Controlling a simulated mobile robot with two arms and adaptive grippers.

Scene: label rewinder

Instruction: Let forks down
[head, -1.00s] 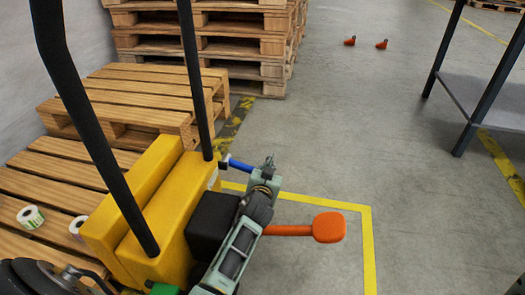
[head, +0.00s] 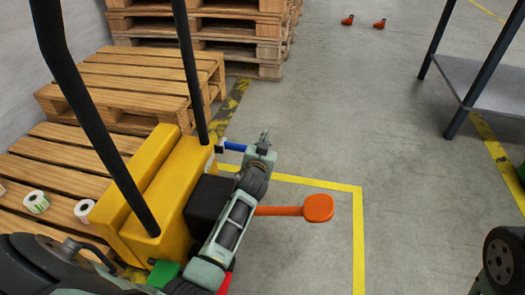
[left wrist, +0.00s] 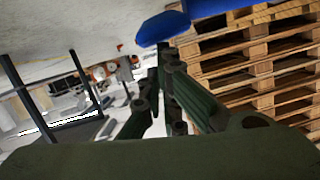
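The yellow lifting truck (head: 150,200) with a black handle frame stands at the left, next to low pallets. A short blue lever (head: 234,147) sticks out on its far right side. An orange pedal (head: 318,208) points right on an orange arm. My left gripper (head: 265,138) is at the outer end of the blue lever. In the left wrist view its fingers (left wrist: 163,58) come together with almost no gap, and the blue lever (left wrist: 165,25) lies just past the tips. I cannot tell whether they touch. The forks are not clearly visible. My right gripper is out of view.
Wooden pallets (head: 130,95) lie at the left, with a taller stack (head: 235,40) behind. Two label rolls (head: 36,202) rest on the near pallet. A dark-legged table (head: 490,85) stands right. Open floor with yellow tape (head: 359,235) lies in the middle.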

